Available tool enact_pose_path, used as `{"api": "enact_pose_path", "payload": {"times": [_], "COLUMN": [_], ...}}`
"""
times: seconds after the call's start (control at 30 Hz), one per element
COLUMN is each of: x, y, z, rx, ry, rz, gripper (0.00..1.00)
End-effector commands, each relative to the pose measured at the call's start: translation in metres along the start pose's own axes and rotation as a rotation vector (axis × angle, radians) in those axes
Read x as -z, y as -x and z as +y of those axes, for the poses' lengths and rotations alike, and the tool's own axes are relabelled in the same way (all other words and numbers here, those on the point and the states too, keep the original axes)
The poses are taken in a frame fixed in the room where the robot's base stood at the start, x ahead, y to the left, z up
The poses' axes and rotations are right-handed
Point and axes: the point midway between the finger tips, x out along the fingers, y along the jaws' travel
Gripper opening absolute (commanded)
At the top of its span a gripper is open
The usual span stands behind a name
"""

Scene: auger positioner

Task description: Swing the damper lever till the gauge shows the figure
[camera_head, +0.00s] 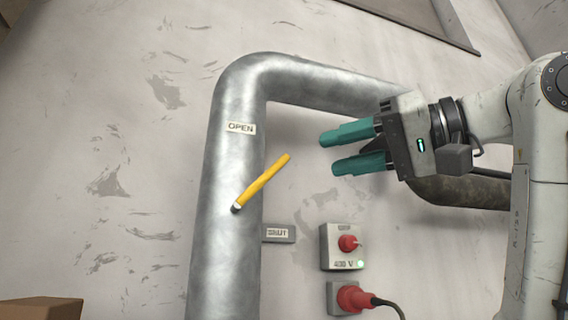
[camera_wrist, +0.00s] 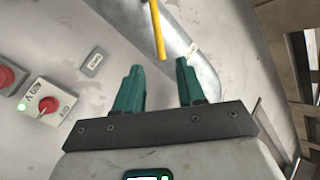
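The damper lever (camera_head: 264,181) is a thin yellow bar on a dark pivot on the grey metal pipe (camera_head: 222,255). It tilts up and right, its free end pointing toward my gripper, between the OPEN label (camera_head: 240,128) above and the SHUT plate (camera_head: 278,233) below right. My gripper (camera_head: 330,153) is open and empty, its teal fingers right of the lever's free end and apart from it. In the wrist view the lever (camera_wrist: 159,30) shows ahead, its end near the gap between the fingertips (camera_wrist: 160,66). No gauge is seen in either view.
A switch box with a red knob (camera_head: 348,243) and a red plug with a cable (camera_head: 354,297) are on the wall below my gripper. The pipe bends right behind my gripper. A brown box edge (camera_head: 40,309) shows at the lower left.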

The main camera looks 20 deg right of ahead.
Motion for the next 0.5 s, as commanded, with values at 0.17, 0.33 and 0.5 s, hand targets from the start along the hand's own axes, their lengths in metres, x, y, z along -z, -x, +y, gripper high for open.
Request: {"api": "enact_pose_path", "payload": {"times": [0.17, 0.33, 0.5], "x": [0.002, 0.002, 0.001], "y": [-0.031, -0.062, -0.085], "z": [-0.001, -0.001, 0.000], "rx": [0.000, 0.000, -0.002], "ry": [-0.002, -0.002, -0.002], "rz": [-0.004, -0.004, -0.003], "gripper": [0.39, 0.39, 0.39]}}
